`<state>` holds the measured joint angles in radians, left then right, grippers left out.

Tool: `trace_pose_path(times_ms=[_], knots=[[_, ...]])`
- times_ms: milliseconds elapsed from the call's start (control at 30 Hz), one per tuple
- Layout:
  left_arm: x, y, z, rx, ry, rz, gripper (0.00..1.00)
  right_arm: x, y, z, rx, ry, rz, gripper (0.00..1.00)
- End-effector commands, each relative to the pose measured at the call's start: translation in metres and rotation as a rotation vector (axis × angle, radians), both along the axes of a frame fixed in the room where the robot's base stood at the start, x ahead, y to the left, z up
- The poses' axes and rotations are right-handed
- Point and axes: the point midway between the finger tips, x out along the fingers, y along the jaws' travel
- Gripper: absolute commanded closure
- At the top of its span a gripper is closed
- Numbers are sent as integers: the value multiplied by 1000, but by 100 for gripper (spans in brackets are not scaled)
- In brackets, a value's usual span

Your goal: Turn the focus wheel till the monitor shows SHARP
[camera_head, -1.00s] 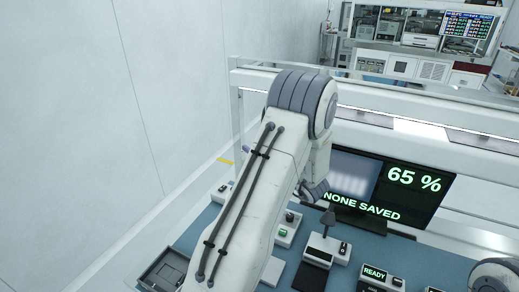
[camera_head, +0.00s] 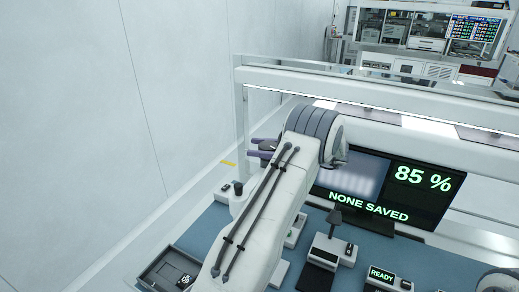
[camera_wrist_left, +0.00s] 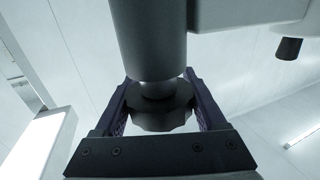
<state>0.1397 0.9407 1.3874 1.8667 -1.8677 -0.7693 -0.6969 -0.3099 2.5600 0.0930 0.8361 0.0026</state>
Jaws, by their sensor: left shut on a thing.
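The monitor (camera_head: 426,207) stands at the back of the bench in the head view. It reads "85 %" and "NONE SAVED" in green, and its picture (camera_head: 347,182) of pale bars is blurred; I see no word SHARP. My left gripper (camera_head: 262,148) reaches left, left of the monitor, with its purple fingers showing past my arm. In the left wrist view the gripper (camera_wrist_left: 160,108) is shut on a dark, faceted focus wheel (camera_wrist_left: 160,118), one finger on each side, below a grey cylinder (camera_wrist_left: 150,40). My right gripper is out of view.
A white frame bar (camera_head: 390,98) runs above the bench. A small box with a dark knob (camera_head: 238,188), a grey tray (camera_head: 160,270), a stand (camera_head: 333,222) and a "READY" display (camera_head: 382,275) stand on the blue bench top (camera_head: 207,237). A white wall rises at left.

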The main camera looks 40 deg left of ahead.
Motion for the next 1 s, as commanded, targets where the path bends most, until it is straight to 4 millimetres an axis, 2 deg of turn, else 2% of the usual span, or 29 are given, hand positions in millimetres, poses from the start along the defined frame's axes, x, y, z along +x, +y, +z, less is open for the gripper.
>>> trace_pose_path(times_ms=[667,700,733,767,1000], knots=[[-1,-1,2,5,1,60,83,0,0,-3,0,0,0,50],[-1,-1,2,5,1,60,16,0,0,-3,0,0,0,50],[-1,-1,2,4,1,60,4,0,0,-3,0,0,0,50],[-1,-1,2,4,1,60,0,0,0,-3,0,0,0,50],[-2,-1,3,3,1,60,0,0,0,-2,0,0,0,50]])
